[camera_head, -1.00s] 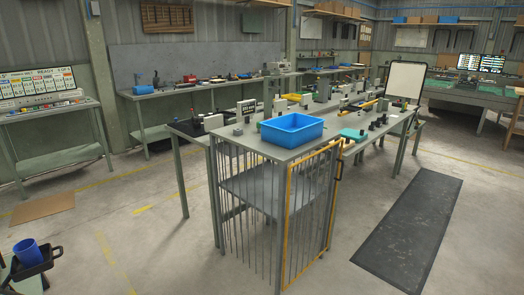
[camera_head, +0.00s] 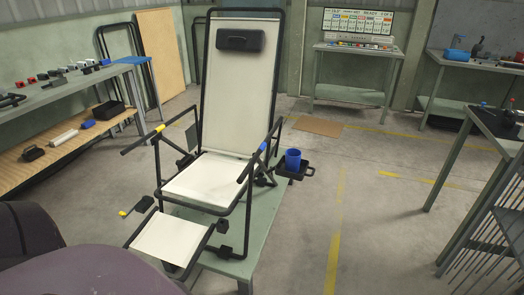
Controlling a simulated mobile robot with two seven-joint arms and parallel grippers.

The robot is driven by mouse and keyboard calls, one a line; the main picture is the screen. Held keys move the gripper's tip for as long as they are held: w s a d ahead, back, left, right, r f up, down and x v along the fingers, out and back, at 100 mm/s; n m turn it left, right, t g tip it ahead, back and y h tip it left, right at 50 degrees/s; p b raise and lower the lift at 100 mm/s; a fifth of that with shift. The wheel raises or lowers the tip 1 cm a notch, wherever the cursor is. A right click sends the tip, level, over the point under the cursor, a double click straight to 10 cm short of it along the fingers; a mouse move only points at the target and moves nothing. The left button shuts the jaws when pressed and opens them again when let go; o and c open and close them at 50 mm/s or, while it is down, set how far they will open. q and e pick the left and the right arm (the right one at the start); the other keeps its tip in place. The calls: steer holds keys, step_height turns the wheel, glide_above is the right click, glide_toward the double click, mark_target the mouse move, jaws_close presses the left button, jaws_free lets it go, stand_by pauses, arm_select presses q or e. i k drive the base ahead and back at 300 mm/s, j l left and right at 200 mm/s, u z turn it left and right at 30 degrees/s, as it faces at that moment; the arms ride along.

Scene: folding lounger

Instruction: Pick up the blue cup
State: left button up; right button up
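The blue cup (camera_head: 293,160) stands upright in a small black tray (camera_head: 307,172) at the right side of the folding lounger (camera_head: 210,178). The lounger has cream panels and a black tube frame, and stands on a low green platform (camera_head: 262,222). Neither of my grippers shows in the head view. A dark rounded shape at the lower left covers part of the floor and the view there.
A workbench (camera_head: 60,88) with small parts and a wooden lower shelf stands on the left. A dark table (camera_head: 497,130) and a barred cage (camera_head: 500,230) stand on the right. The floor right of the lounger, with yellow lines (camera_head: 335,225), is clear.

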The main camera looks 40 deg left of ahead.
mark_target(293, 161)
steer(key=i+u, duration=0.1)
steer(key=u, duration=0.35)
steer(key=i+l+u, duration=0.1)
steer(key=u, duration=0.35)
steer(key=l+u, duration=0.1)
steer(key=u, duration=0.35)
steer(key=i, duration=0.05)
